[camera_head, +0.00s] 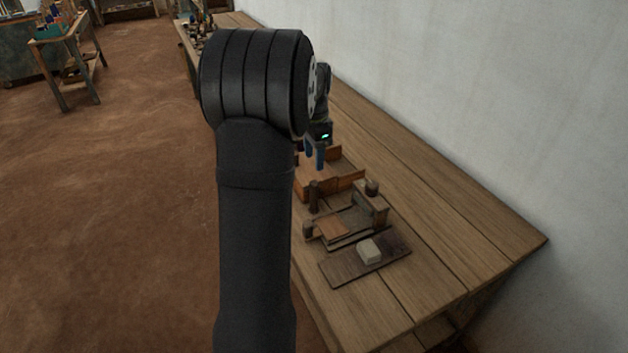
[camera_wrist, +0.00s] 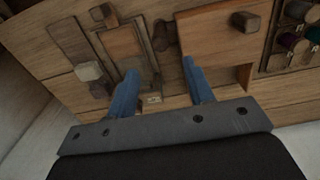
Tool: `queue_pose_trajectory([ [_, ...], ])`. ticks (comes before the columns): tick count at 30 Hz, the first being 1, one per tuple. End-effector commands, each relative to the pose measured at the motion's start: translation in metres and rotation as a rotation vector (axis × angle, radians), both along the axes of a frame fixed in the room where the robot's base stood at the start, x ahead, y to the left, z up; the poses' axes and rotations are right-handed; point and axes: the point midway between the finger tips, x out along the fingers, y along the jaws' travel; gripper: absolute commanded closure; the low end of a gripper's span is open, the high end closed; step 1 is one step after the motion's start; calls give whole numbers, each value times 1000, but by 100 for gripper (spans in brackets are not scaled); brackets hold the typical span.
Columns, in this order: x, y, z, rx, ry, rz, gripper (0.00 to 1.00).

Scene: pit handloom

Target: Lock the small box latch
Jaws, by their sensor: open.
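My gripper (camera_head: 315,152) is open and empty, its blue fingers pointing down over the bench fittings; my arm hides part of this area. In the wrist view, the gripper (camera_wrist: 160,84) spans the gap between a framed orange-brown panel and a wooden box. The wooden box (camera_head: 348,185) shows in the wrist view (camera_wrist: 205,38) with a dark knob (camera_wrist: 245,22) on it. The framed panel (camera_head: 334,227) has dark posts at its edges and also shows in the wrist view (camera_wrist: 124,42). I cannot tell which part is the latch, or its position.
A dark board (camera_head: 338,269) with a pale block (camera_head: 369,250) lies at the near end. Several thread spools (camera_wrist: 297,40) sit in a rack at the right in the wrist view. The plank bench (camera_head: 450,235) is bare toward the white wall (camera_head: 500,110).

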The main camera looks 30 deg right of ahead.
Motion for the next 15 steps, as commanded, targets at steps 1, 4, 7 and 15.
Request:
queue_pose_trajectory([
  [1,0,0,-13,2,4,0,52],
  [4,-1,0,-34,2,4,1,52],
  [7,-1,0,-54,1,3,1,52],
  [15,0,0,-86,0,1,1,52],
])
